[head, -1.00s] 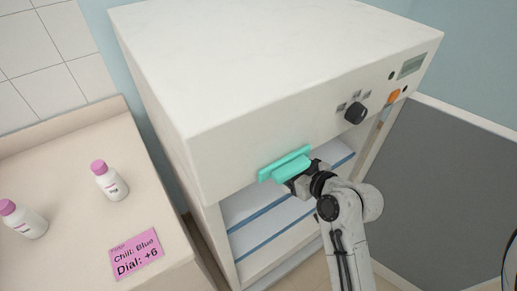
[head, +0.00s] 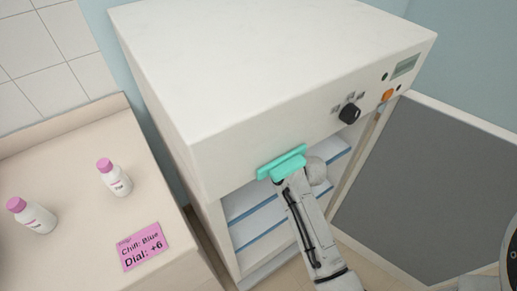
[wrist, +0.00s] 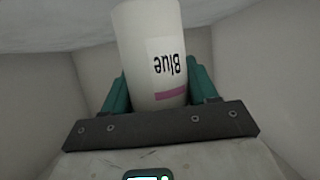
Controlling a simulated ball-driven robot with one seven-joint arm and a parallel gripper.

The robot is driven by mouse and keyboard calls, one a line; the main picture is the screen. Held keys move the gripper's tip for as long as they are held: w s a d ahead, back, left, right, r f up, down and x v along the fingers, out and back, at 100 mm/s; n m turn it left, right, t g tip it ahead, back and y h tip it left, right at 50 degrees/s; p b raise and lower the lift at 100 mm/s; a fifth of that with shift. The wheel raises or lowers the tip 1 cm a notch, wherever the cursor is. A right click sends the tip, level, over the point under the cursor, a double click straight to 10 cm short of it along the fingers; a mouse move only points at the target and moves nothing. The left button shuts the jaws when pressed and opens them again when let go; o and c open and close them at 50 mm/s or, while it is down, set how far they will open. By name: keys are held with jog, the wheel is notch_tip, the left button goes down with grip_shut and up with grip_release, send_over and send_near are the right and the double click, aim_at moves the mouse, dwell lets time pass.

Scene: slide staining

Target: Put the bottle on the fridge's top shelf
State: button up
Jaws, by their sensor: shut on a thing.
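My gripper (wrist: 160,88) is shut on a white bottle (wrist: 148,30) with a "Blue" label that appears upside down in the wrist view. Its teal fingers lie on both sides of the bottle. In the head view the bottle is hidden, and a teal part of my arm end shows at the upper front of the fridge (head: 240,80). The fridge door stands open. The top shelf (head: 246,203) has a blue front edge and is partly covered by my arm. I cannot tell whether the bottle touches the shelf.
A dark grey door panel (head: 430,185) stands open at the right. A dial (head: 349,114) and an orange button (head: 387,95) are on the fridge front. On the left counter (head: 75,160) are two pink-capped bottles (head: 118,180) (head: 36,218) and a pink card (head: 143,246) reading "Chill: Blue, Dial: +6".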

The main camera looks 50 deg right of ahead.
jog(key=shift+f, duration=0.75)
jog(key=shift+w+d+f, duration=0.1)
jog(key=shift+w+f, duration=0.1)
jog(key=shift+f, duration=0.05)
jog(key=shift+f, duration=0.2)
jog(key=o, duration=1.1)
jog(key=shift+r, duration=0.1)
